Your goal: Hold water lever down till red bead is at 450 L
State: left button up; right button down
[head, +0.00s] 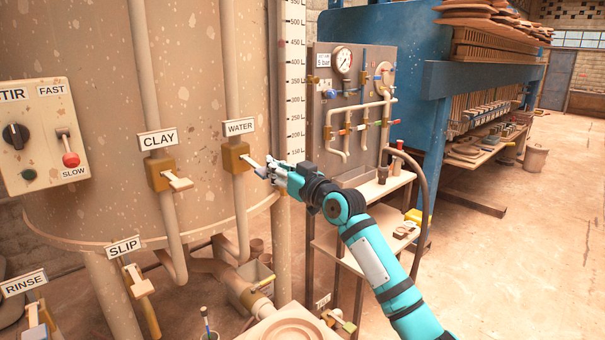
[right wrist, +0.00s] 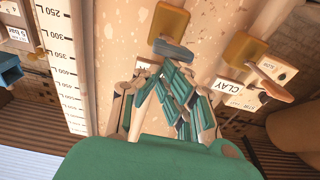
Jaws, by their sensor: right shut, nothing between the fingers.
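The water lever (head: 250,161) sticks out from its brass valve (head: 235,157) under the WATER label (head: 240,127) on the big tank. My right gripper (head: 268,168) is shut and empty, its fingertips at the lever's outer end. In the right wrist view the closed fingers (right wrist: 167,68) lie right by the lever (right wrist: 174,48); I cannot tell whether they touch. The litre scale (head: 295,80) stands just right of the lever, and also shows in the right wrist view (right wrist: 57,60). I cannot make out the red bead. My left gripper is out of view.
The clay lever (head: 179,181) is left of the water valve, with slip (head: 142,288) and rinse (head: 34,315) levers lower left. A stir control box (head: 42,135) is at far left. A gauge panel (head: 352,110) stands right, behind my right arm. Open floor lies further right.

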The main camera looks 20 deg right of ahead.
pick_arm(q)
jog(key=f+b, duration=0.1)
jog(key=b, duration=0.2)
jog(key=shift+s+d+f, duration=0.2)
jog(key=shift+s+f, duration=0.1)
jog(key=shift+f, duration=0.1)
pick_arm(e)
jog(key=r+v, duration=0.1)
jog(key=v, duration=0.9)
jog(key=shift+s+d, duration=0.2)
jog(key=shift+s, duration=0.25)
jog(key=shift+w+f, duration=0.1)
jog(key=shift+f, duration=0.1)
